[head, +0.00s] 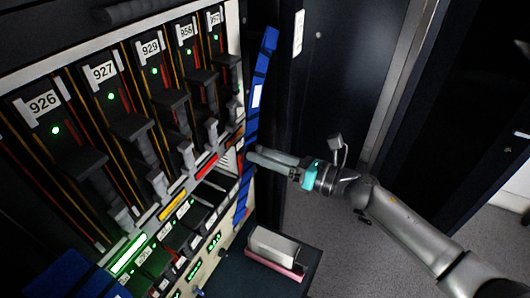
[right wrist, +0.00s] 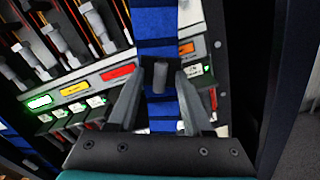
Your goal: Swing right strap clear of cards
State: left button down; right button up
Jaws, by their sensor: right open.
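The right strap (head: 257,96) is a long blue band with dark cross lines and a white label. It runs down the right edge of the card rack, and it also shows in the right wrist view (right wrist: 154,22). The cards (head: 133,125) stand in a row of numbered slots to its left. My right gripper (head: 251,157) is open at the strap's middle. In the right wrist view its fingers lie either side of a short grey knob (right wrist: 160,76) in front of the strap. Whether they touch it I cannot tell. My left gripper is out of view.
A small box with a white top (head: 274,246) sits on a dark surface below the rack. A blue piece (head: 62,276) shows at the lower left. A dark cabinet door (head: 345,70) stands behind my right arm. Floor (head: 400,270) is clear at the lower right.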

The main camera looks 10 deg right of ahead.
jog(key=shift+c, duration=0.3)
grip_shut()
dwell(1.1)
